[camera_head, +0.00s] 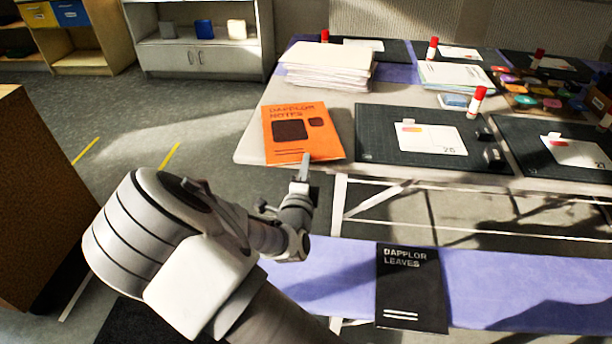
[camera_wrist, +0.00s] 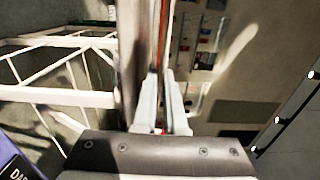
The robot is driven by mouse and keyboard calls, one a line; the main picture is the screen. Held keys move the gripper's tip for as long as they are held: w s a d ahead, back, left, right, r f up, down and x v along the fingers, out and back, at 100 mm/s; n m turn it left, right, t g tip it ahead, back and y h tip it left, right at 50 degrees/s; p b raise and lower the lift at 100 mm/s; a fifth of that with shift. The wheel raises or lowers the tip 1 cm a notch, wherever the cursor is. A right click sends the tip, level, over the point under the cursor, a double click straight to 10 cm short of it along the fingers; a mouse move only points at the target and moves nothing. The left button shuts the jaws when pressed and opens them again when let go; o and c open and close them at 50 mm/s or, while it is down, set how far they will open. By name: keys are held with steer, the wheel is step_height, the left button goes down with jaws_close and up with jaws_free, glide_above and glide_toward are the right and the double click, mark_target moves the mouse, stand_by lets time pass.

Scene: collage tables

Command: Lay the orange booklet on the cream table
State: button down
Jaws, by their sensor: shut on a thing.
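The orange booklet (camera_head: 292,148), marked "DAPPLOR NOTES", shows cover up at the near left corner of the cream table (camera_head: 249,145). My gripper (camera_head: 304,168) is at the booklet's near edge and shut on it. In the wrist view, the fingers (camera_wrist: 160,118) close on a thin edge seen end-on, with a little red-orange between them. I cannot tell whether the booklet rests on the tabletop or is held just above it.
A black cutting mat (camera_head: 385,140) with a white card lies right of the booklet. A paper stack (camera_head: 325,72) stands behind it. Glue sticks and colour pots are farther right. A black booklet (camera_head: 410,295) lies on the lower purple-covered surface (camera_head: 500,280). A brown cabinet stands left.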

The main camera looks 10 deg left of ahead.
steer(key=shift+f+b, duration=0.3)
steer(key=shift+f, duration=0.85)
steer(key=shift+f, duration=0.15)
steer(key=c, duration=1)
jaws_free()
steer(key=s+p, duration=0.1)
steer(key=s, duration=0.3)
steer(key=s+p, duration=0.1)
steer(key=s, duration=0.3)
steer(key=s+d+p, duration=0.1)
steer(key=s, duration=0.3)
steer(key=shift+r, duration=0.2)
